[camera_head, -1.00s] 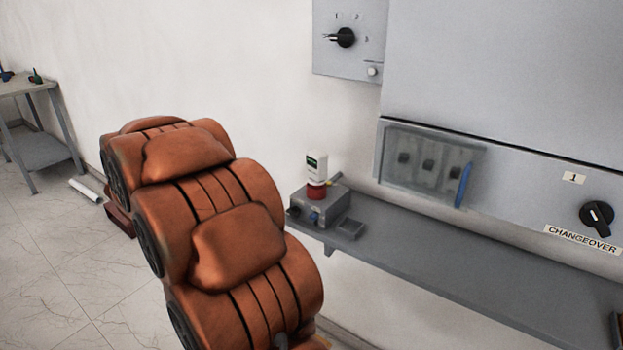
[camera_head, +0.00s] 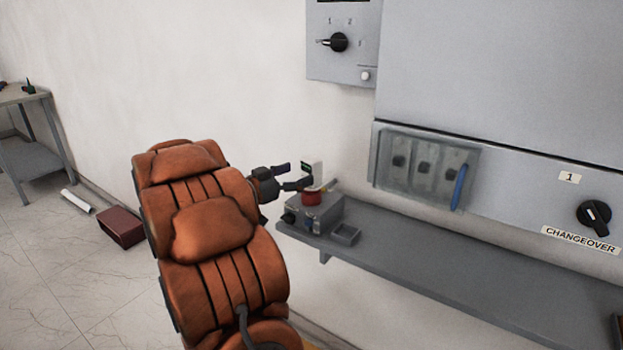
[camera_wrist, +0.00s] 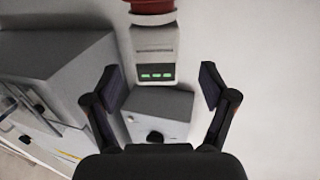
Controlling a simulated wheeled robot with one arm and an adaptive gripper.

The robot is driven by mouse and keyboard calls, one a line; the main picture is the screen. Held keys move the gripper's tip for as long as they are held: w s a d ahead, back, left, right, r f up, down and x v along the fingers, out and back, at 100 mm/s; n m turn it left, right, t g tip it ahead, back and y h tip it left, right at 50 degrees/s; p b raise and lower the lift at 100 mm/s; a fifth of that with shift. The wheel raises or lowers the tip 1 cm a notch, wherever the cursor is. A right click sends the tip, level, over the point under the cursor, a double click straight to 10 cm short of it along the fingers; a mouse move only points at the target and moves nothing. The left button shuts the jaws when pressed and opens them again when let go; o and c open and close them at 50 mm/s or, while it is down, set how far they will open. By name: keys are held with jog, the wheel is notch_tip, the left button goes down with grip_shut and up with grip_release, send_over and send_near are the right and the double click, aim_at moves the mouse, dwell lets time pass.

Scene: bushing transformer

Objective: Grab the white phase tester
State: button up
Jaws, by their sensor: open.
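The white phase tester (camera_head: 317,172) stands upright with its red base (camera_head: 312,198) on a grey box on the wall shelf. My gripper (camera_head: 292,176) is open beside its left side, partly covering it in the head view. In the wrist view the tester (camera_wrist: 155,55) appears upside down, with its green-lit display end between the two open fingertips of my gripper (camera_wrist: 161,84). A gap shows on each side, and neither finger appears to touch it.
The grey box (camera_head: 322,215) and a small grey tray (camera_head: 345,234) sit on the shelf (camera_head: 430,258). The wall cabinet (camera_head: 480,80) and a clear-covered switch panel (camera_head: 420,165) are to the right. A dark red box (camera_head: 122,228) lies on the floor.

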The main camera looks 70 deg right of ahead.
aim_at(306, 170)
jog(key=shift+s+d+r, duration=0.15)
jog(key=shift+s+d, duration=0.7)
jog(key=shift+d, duration=0.15)
jog(key=shift+x, duration=1.25)
jog(key=c, duration=1.5)
jog(key=shift+c, duration=0.2)
